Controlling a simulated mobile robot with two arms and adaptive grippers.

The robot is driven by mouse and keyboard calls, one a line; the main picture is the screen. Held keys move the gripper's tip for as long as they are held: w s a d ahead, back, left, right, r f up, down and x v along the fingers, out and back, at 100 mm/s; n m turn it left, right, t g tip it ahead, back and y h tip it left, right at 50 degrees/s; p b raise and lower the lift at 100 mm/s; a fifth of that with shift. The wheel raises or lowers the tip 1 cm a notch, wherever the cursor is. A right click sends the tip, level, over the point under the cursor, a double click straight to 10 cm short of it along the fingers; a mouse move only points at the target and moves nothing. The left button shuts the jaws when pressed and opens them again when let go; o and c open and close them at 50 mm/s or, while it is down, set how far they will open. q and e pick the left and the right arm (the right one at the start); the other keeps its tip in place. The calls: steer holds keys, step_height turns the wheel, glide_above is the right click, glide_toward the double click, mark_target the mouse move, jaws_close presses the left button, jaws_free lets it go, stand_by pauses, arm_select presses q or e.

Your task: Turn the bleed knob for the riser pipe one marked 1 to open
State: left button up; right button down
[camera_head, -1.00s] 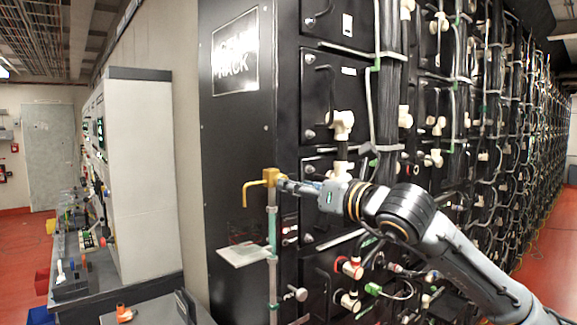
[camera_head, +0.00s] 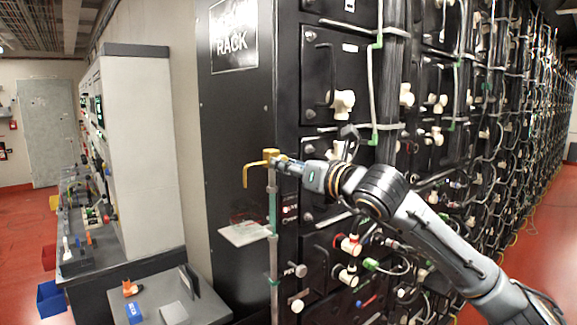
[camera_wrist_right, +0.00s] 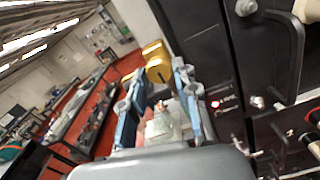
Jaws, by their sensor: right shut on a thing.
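A brass bleed fitting (camera_head: 265,160) with a bent spout pointing left and down tops a thin vertical riser pipe (camera_head: 273,252) in front of the black rack. My right gripper (camera_head: 284,164) comes in from the right and is shut at the fitting's right side, on the bleed knob, which its fingers mostly hide. In the right wrist view the brass fitting (camera_wrist_right: 157,62) shows just beyond the blue fingers (camera_wrist_right: 160,100). The mark 1 cannot be read. My left gripper is not in view.
A small pale plate (camera_head: 245,234) sits beside the pipe. Black rack units (camera_head: 330,70) with hoses and white fittings stand close behind my right arm. A grey bench (camera_head: 170,300) with small items is at lower left. Red floor is open at far right.

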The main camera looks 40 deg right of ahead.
steer(key=m+b, duration=0.1)
steer(key=m, duration=3.5)
steer(key=shift+b, duration=0.35)
stand_by(0.5)
steer(key=c, duration=1.1)
jaws_free()
steer(key=shift+o, duration=0.4)
steer(key=shift+r, duration=0.1)
